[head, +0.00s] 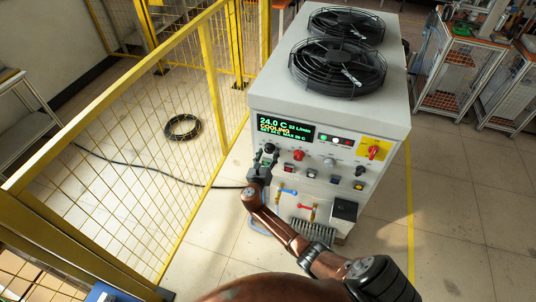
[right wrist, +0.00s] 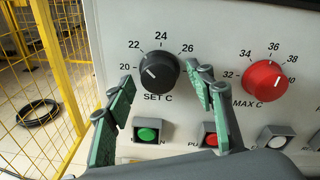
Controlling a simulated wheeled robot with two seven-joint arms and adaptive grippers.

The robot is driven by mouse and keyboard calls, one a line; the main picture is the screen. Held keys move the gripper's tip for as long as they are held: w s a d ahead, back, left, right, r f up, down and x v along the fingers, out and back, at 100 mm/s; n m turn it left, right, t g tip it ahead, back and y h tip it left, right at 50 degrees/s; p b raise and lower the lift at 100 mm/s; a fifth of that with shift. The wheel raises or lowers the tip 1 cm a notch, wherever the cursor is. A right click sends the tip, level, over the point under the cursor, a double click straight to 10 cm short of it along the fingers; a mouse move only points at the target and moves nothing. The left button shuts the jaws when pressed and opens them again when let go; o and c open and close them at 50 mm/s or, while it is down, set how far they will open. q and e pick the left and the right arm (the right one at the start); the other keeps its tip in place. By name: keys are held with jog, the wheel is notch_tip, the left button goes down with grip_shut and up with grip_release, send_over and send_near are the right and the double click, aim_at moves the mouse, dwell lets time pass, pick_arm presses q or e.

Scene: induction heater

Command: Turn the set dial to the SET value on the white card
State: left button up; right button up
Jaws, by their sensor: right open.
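The black set dial (right wrist: 158,72), labelled SET C, is on the grey front panel with 20, 22, 24 and 26 printed around it. Its short white pointer mark sits left of centre; its exact reading is hard to tell. My right gripper (right wrist: 166,82) is open, with its green-padded fingertips to the left and right of the dial and visible gaps on both sides. In the head view my right gripper (head: 262,164) is at the left of the panel, covering part of the dial area. The display (head: 285,129) reads 24.0 C and COOLING. I cannot make out a white card. My left gripper is out of view.
A red MAX C knob (right wrist: 275,82) is right of the set dial. A green button (right wrist: 147,134) and a red button (right wrist: 211,137) are below. A red switch (head: 373,152) is on a yellow plate. A yellow mesh fence (head: 130,130) stands left of the machine.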

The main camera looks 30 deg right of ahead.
jog(key=v, duration=1.2)
dwell(0.3)
jog(key=s+d+f+m+g+y, duration=0.1)
jog(key=s+f+m+g+y, duration=0.15)
jog(key=f, duration=0.75)
jog(key=s+d+f+m+g+y, duration=0.1)
jog(key=s+f, duration=0.3)
jog(key=f, duration=0.6)
jog(key=s+f+m+g+y, duration=0.4)
jog(key=s+f+m, duration=0.3)
jog(key=s+f, duration=1)
jog(key=s+a+f+m+g+y, duration=0.1)
jog(key=s+f+m, duration=0.5)
jog(key=s, duration=0.6)
jog(key=s+a+f+m+g+y, duration=0.1)
jog(key=s+f+m, duration=0.5)
jog(key=s, duration=0.6)
jog(key=s+a+f+m+g+y, duration=0.1)
jog(key=s+f+m, duration=0.5)
jog(key=s, duration=0.6)
jog(key=shift+y, duration=0.75)
